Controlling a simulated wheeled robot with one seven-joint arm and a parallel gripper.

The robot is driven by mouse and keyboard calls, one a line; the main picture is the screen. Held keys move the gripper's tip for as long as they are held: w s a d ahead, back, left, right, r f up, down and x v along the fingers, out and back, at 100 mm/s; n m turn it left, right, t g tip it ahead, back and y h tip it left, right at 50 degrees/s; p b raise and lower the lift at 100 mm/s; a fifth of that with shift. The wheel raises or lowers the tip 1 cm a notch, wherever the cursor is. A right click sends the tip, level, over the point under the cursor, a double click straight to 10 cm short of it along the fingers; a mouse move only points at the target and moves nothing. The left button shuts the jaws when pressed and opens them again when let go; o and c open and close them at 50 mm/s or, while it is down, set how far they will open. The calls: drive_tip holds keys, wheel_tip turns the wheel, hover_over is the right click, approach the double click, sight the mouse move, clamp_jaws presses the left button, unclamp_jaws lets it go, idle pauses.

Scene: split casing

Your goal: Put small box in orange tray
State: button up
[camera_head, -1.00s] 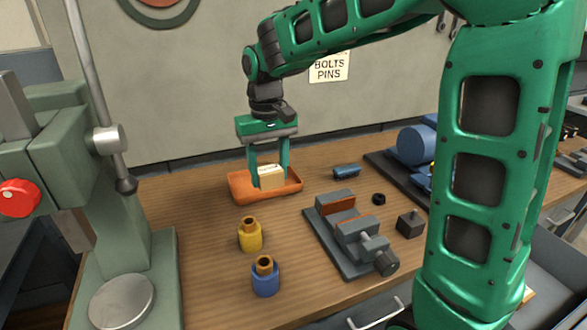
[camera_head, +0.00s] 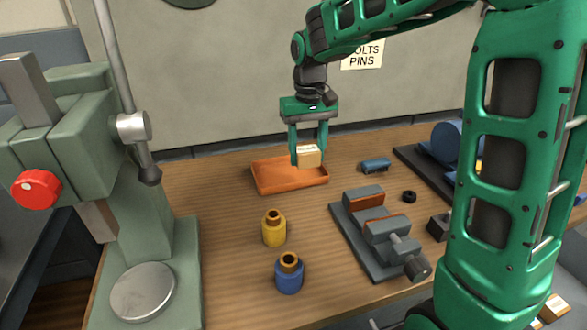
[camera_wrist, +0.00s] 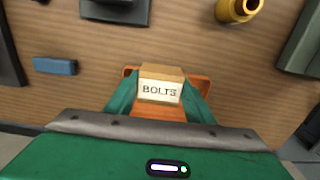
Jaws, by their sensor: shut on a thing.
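The small box (camera_head: 308,157) is tan with a white label, which reads BOLTS in the wrist view (camera_wrist: 160,91). My gripper (camera_head: 309,147) is shut on it, with one green finger on each side. The orange tray (camera_head: 272,184) is shallow and stands on the workbench near the wall. The box is upright over the tray's right rear part and seems to be just above it. In the wrist view the box and fingers hide much of the tray (camera_wrist: 150,112).
A yellow cylinder (camera_head: 274,232) and a blue cylinder (camera_head: 289,278) stand in front of the tray. A green press (camera_head: 150,235) stands at left. Bare wood surrounds the tray.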

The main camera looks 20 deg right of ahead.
hover_over(303, 173)
wheel_tip(303, 173, down, 5)
drive_tip(key=shift+f, duration=2.15)
drive_tip(key=o, duration=1.2)
drive_tip(key=shift+f, duration=0.15)
drive_tip(key=shift+o, duration=0.2)
wheel_tip(303, 173, up, 12)
